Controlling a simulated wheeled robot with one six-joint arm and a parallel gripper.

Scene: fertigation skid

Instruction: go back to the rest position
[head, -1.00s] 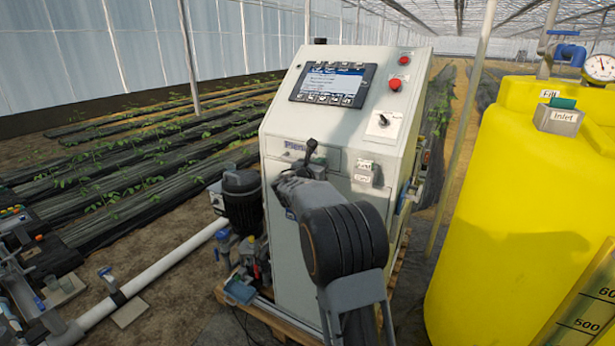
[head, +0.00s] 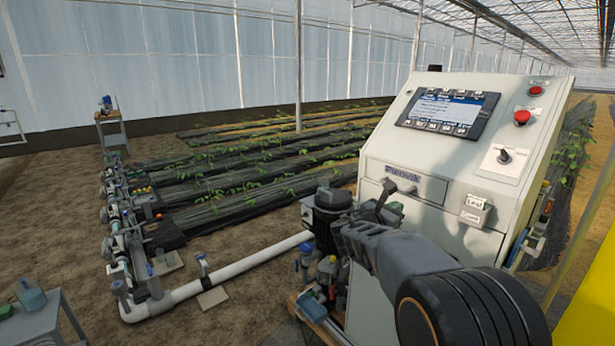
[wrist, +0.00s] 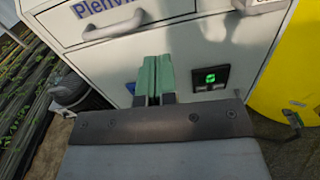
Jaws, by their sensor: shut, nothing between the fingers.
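My gripper shows in the wrist view (wrist: 154,80) with its two green fingers shut together and nothing between them. It points at the white front of the control cabinet, below a drawer handle (wrist: 112,30); whether it touches the front cannot be told. In the head view my arm reaches up from the lower right toward the cabinet (head: 400,160), and my gripper's fingertips are hidden or too small to make out.
The cabinet carries a screen (head: 447,111), a red button (head: 522,117) and a rotary knob (head: 504,156). A white pipe (head: 240,262) and a dark pump (head: 328,215) lie left of it. A grey side table (head: 35,318) stands lower left. A yellow tank (head: 592,310) is at the right edge.

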